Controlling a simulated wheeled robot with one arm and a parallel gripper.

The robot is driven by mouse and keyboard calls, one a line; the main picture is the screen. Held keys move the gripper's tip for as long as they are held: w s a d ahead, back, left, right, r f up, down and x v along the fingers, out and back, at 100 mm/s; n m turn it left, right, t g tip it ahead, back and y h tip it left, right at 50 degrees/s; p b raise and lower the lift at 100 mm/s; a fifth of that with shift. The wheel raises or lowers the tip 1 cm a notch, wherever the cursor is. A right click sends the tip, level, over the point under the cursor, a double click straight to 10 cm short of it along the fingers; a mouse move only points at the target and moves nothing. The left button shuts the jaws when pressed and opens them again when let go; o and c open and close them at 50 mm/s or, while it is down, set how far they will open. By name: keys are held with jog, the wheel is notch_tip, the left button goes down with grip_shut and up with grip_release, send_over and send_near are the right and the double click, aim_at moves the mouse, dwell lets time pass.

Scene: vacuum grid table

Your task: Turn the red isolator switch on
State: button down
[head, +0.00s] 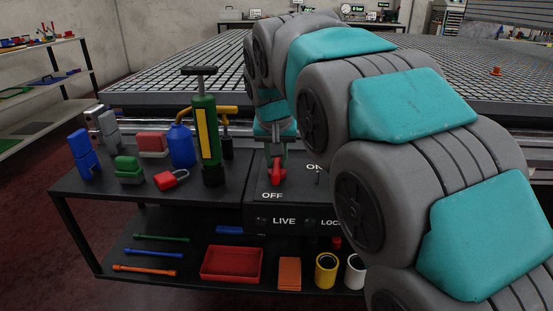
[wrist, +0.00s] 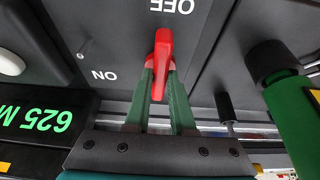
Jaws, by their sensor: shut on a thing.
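The red isolator switch (head: 277,173) is on a dark panel box (head: 262,208) marked OFF at the front and ON to the right. In the wrist view, its red handle (wrist: 163,45) lies lengthwise between the green fingers, with its broad end towards OFF and the ON label off to the left. My gripper (head: 275,153) comes down from above and is shut on the red handle; the wrist view shows the gripper (wrist: 161,75) fingers on both sides of it. My arm hides part of the ON label and the box's right side in the head view.
A green-and-yellow cylinder with a T-handle (head: 205,130) stands close left of the box. Left of it are a blue can (head: 181,145), a red padlock (head: 171,180) and several coloured blocks. The large grid table (head: 190,80) lies behind.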

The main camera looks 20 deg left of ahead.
jog(key=shift+n, duration=0.3)
jog(key=n, duration=0.1)
jog(key=n+y, duration=0.1)
jog(key=n, duration=0.2)
jog(key=shift+w+d+g+y, duration=0.1)
jog(key=shift+d+g+y, duration=0.2)
jog(key=shift+g+y, duration=0.1)
jog(key=n, duration=0.3)
jog(key=n+g+y, duration=0.1)
jog(key=shift+w+d+n, duration=0.2)
jog(key=shift+w+n, duration=0.1)
jog(key=shift+n, duration=0.1)
jog(key=n, duration=0.1)
jog(key=n+g, duration=0.1)
jog(key=n, duration=0.2)
jog(key=shift+w+d+n+g+y, duration=0.1)
jog(key=shift+w+n+g+y, duration=0.2)
jog(key=shift+g, duration=0.1)
jog(key=shift+w+n+g, duration=0.15)
jog(key=shift+n+g, duration=0.25)
jog(key=shift+n, duration=0.55)
jog(key=shift+w+n+g, duration=0.1)
jog(key=shift+n+g, duration=0.3)
jog(key=shift+n, duration=0.55)
jog(key=c, duration=0.8)
grip_release()
jog(key=shift+o, duration=0.2)
